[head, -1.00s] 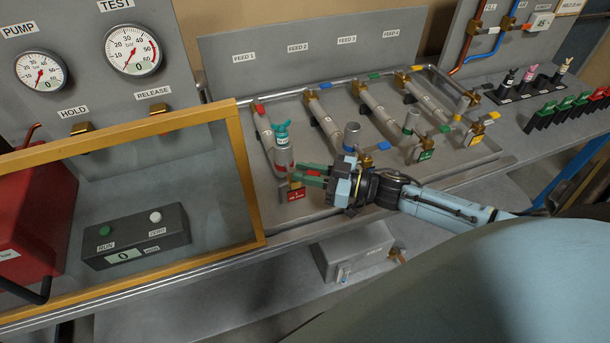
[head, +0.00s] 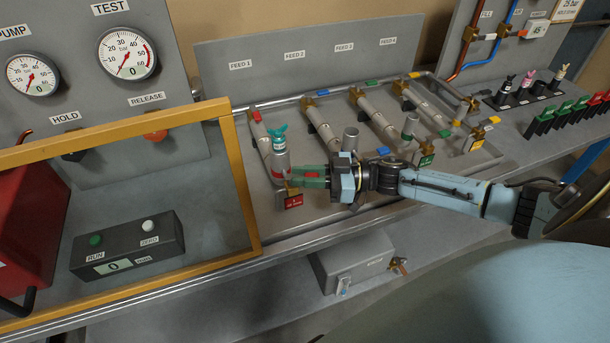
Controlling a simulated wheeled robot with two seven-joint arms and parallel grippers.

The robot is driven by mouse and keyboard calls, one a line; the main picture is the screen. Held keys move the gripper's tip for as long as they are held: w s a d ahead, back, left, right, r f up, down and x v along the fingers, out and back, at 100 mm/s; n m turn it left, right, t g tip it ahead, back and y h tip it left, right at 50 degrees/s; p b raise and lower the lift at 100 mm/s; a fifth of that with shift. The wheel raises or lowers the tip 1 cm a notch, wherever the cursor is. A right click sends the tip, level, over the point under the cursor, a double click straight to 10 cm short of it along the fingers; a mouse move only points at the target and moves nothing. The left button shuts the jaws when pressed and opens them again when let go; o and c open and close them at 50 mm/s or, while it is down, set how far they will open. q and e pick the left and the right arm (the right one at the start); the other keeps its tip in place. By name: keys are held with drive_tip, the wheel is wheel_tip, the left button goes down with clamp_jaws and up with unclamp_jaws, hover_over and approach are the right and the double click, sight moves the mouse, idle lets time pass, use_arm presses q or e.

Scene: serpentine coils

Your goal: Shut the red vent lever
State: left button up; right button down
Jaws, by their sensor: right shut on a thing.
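The Feed 1 line ends at an upright grey cylinder (head: 281,164) with a teal eared cap (head: 278,139). A red tag (head: 293,201) hangs from a brass fitting below it. My right gripper (head: 285,178), with green fingers, reaches in from the right, low beside the cylinder. It is shut on the red vent lever (head: 275,181); only a small red bit shows at the fingertips, and the fingers hide the rest. I cannot tell the lever's angle. My left gripper is not in view.
A yellow-framed clear panel (head: 240,180) stands close on the left, before a black control box (head: 127,246). A grey box (head: 352,262) sits below the bench edge.

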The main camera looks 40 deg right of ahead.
drive_tip(key=c, duration=1.3)
unclamp_jaws()
drive_tip(key=b+v, duration=0.1)
drive_tip(key=v, duration=1.2)
drive_tip(key=shift+d+r, duration=0.1)
drive_tip(key=shift+d, duration=0.05)
